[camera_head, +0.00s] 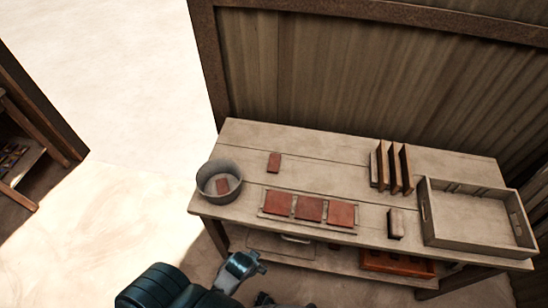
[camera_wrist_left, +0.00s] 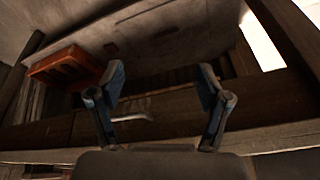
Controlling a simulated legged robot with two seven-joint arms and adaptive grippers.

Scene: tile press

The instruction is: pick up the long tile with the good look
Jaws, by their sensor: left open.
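A small rectangular red tile (camera_head: 273,162) lies flat on the table toward the back, longer than wide. Another small red tile (camera_head: 222,186) lies inside a round grey tub (camera_head: 207,179) at the table's left end. Three larger, squarer red tiles, left (camera_head: 277,203), middle (camera_head: 309,208) and right (camera_head: 341,214), lie in a row on a pale board. Surface quality is too small to judge. My left gripper (camera_head: 262,262) is in front of the table, apart from every tile. In the left wrist view its fingers (camera_wrist_left: 161,80) are open and empty. My right gripper is not visible.
A large wooden tray (camera_head: 475,225) fills the right end. An orange-brown crate (camera_head: 397,263) sits on the lower shelf; it also shows in the left wrist view (camera_wrist_left: 65,67).

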